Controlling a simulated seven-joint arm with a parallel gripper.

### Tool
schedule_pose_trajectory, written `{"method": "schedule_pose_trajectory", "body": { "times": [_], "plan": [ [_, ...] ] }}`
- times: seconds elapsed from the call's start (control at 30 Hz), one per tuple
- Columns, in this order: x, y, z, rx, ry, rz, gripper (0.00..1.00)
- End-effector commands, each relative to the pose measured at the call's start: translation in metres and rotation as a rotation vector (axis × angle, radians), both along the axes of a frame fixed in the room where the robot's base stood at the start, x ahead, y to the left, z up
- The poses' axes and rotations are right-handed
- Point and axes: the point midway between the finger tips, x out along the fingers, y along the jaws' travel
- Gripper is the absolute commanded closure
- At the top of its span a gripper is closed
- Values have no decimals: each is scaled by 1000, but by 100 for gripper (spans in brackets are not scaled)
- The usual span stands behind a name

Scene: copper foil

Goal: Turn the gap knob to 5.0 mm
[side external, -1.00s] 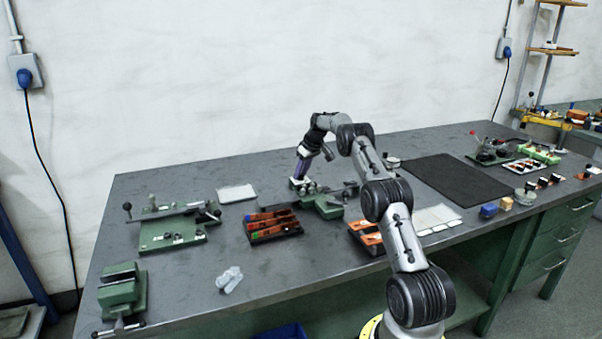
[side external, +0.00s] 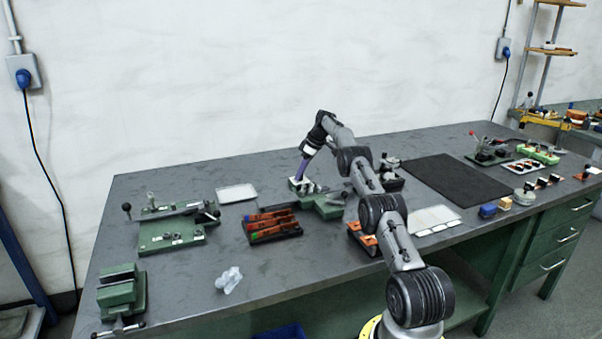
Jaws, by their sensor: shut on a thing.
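My gripper (side external: 303,178) is at the green device (side external: 327,209) in the middle of the bench, pointing down at its left end. The device has a whitish block and small metal parts (side external: 308,186) at that end. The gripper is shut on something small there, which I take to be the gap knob. The knob itself is too small and too covered to make out. Its scale or reading cannot be seen from here.
A dark tray with orange-handled tools (side external: 271,238) lies in front of the device, a second orange-filled tray (side external: 358,243) to its right. A green fixture (side external: 170,236) and a vise (side external: 122,290) stand at left. A black mat (side external: 455,180) lies right.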

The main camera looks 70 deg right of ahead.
Motion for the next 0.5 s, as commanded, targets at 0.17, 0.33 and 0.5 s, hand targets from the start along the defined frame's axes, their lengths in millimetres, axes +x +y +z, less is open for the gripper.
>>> {"method": "schedule_pose_trajectory", "body": {
  "times": [0.17,0.33,0.5],
  "plan": [
    [-1,0,0,2,3,2,100],
    [-1,0,0,2,4,2,65],
    [-1,0,0,2,3,1,37]
  ]
}}
